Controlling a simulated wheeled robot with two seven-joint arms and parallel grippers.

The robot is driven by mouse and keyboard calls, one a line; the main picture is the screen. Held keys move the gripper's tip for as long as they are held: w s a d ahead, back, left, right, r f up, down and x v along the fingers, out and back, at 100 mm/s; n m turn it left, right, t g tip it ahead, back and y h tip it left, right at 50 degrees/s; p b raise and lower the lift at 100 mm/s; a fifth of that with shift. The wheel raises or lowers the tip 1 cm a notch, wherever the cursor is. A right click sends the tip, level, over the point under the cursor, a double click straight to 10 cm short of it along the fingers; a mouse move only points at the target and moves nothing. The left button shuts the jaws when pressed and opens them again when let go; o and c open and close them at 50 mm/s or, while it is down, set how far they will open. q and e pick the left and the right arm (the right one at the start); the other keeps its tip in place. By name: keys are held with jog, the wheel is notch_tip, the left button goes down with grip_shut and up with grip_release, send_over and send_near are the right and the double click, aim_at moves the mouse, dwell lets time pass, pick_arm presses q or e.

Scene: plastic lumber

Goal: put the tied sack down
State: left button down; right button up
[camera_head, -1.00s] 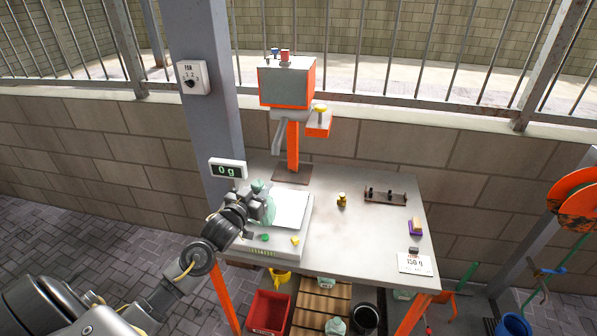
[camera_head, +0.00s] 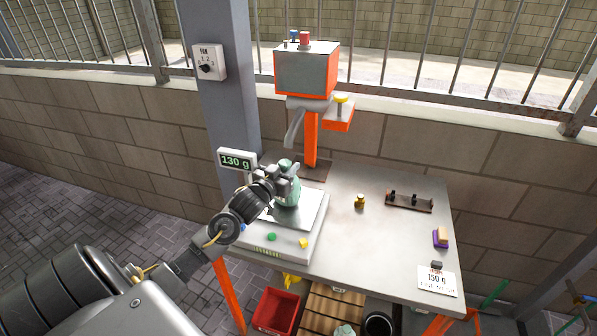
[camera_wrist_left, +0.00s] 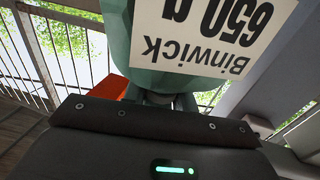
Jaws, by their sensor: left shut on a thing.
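The tied sack (camera_head: 289,191) is pale green with a knotted top. In the left wrist view the sack (camera_wrist_left: 150,55) is close up, with a white label that reads "Binwick 650 g". My left gripper (camera_head: 284,180) is shut on the sack below its knot and holds it upright over the plate of the bench scale (camera_head: 312,212). The scale's display (camera_head: 236,160) reads 130 g, so the sack seems to press on the plate with part of its weight. The gripper hides part of the sack's left side. My right gripper is not in view.
The table (camera_head: 350,250) also holds a brass weight (camera_head: 360,201), a dark rack (camera_head: 409,202), a purple and yellow block (camera_head: 440,238) and a "150 g" card (camera_head: 437,281). An orange-legged machine (camera_head: 306,75) stands behind the scale. A red bin (camera_head: 275,311) is below.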

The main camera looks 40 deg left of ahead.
pick_arm(q)
jog(key=shift+s+d+r, duration=0.3)
jog(key=shift+s+r, duration=0.05)
jog(key=shift+s, duration=0.05)
jog(key=shift+w+d+h, duration=0.15)
jog(key=shift+d+h, duration=0.15)
jog(key=shift+d, duration=0.05)
jog(key=c, duration=1.5)
grip_release()
jog(key=shift+w+f, duration=0.2)
jog(key=shift+f, duration=0.1)
jog(key=shift+c, duration=0.2)
jog(key=shift+o, duration=2.1)
jog(key=shift+s+a+r, duration=0.1)
jog(key=shift+s, duration=0.15)
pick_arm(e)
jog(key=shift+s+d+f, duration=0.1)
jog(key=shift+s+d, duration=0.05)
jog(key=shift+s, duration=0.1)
